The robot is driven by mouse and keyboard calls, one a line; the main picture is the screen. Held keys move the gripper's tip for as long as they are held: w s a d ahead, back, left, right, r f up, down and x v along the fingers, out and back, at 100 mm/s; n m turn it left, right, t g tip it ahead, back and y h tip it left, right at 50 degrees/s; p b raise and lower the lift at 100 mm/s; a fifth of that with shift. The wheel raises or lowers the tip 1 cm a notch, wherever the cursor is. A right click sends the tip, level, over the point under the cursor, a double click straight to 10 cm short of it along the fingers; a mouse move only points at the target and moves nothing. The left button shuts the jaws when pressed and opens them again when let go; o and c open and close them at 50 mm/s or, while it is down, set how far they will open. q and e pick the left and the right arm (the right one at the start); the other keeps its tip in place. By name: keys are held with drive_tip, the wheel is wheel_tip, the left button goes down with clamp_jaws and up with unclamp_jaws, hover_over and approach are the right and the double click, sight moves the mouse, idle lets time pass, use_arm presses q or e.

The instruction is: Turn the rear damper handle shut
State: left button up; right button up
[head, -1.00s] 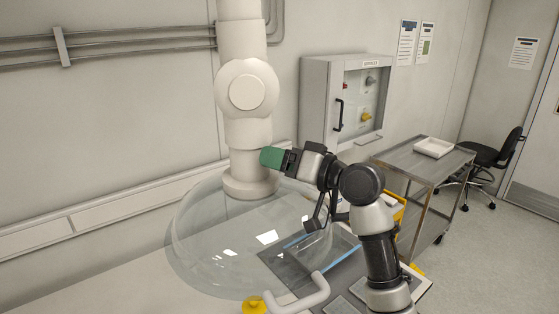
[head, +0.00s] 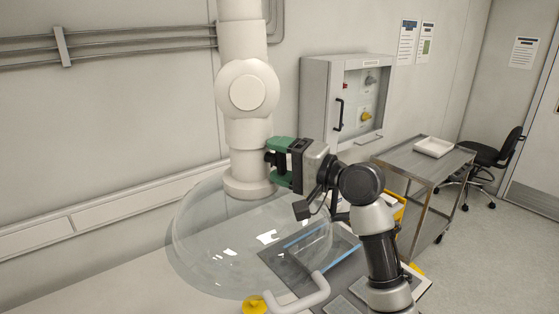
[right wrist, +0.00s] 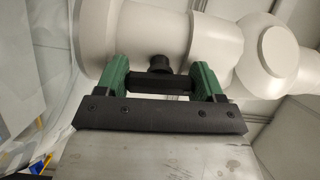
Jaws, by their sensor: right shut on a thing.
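The white damper duct (head: 243,130) runs down to the clear hood, with a round white joint above. My right gripper (head: 272,161) is at the right side of the duct's lower part, its green fingers one above the other. In the right wrist view my right gripper (right wrist: 160,76) is shut on the black damper handle (right wrist: 158,83), a bar lying between the two green fingers. A round black stem (right wrist: 158,63) joins the bar to the white duct. In the head view the handle is mostly hidden by the fingers. My left gripper is not in view.
The clear dome hood (head: 215,245) spreads below my right gripper over the bench. A grey wall cabinet (head: 320,95) is behind my arm. A steel cart (head: 400,165) with a white tray (head: 433,147) and a black chair (head: 490,155) stand to the right.

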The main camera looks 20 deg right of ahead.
drive_tip(key=shift+m, duration=0.6)
drive_tip(key=o, duration=0.9)
drive_tip(key=shift+d, duration=0.15)
drive_tip(key=shift+o, duration=0.2)
drive_tip(key=shift+s+d+f+b, duration=0.15)
drive_tip(key=shift+s+d+b, duration=0.15)
drive_tip(key=shift+s+b, duration=0.15)
drive_tip(key=b+v, duration=0.4)
drive_tip(key=v, duration=0.5)
drive_tip(key=shift+s+d, duration=0.25)
drive_tip(key=shift+d, duration=0.1)
